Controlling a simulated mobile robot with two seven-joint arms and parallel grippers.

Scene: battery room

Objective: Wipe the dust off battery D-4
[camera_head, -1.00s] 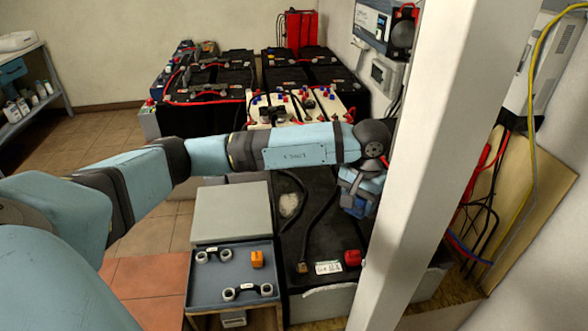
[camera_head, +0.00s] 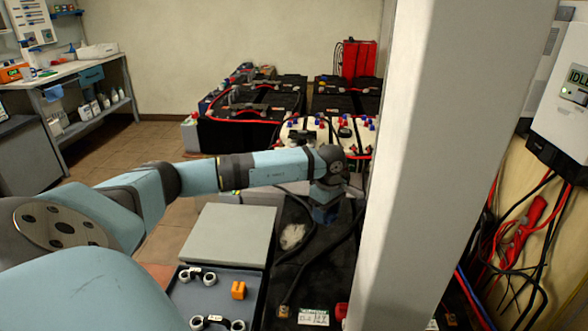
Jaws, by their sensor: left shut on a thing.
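A black battery (camera_head: 309,271) stands in the lower middle, partly hidden by the white pillar and my left arm. A pale grey dust patch (camera_head: 293,236) lies on its top, towards the left. A small label (camera_head: 313,317) sits at its near edge; I cannot read it clearly. My left gripper (camera_head: 324,222) points down over the far part of this battery, just right of and beyond the patch. It is shut on a dark blue thing (camera_head: 325,213), probably a cloth. I cannot tell whether it touches the battery. My right gripper is out of view.
The white pillar (camera_head: 435,150) stands close on the right. Black cables run across the battery top. A blue-grey tray (camera_head: 222,297) with cable links and an orange block (camera_head: 239,290) stands left, beside a grey lid (camera_head: 229,235). More batteries (camera_head: 250,130) stand behind.

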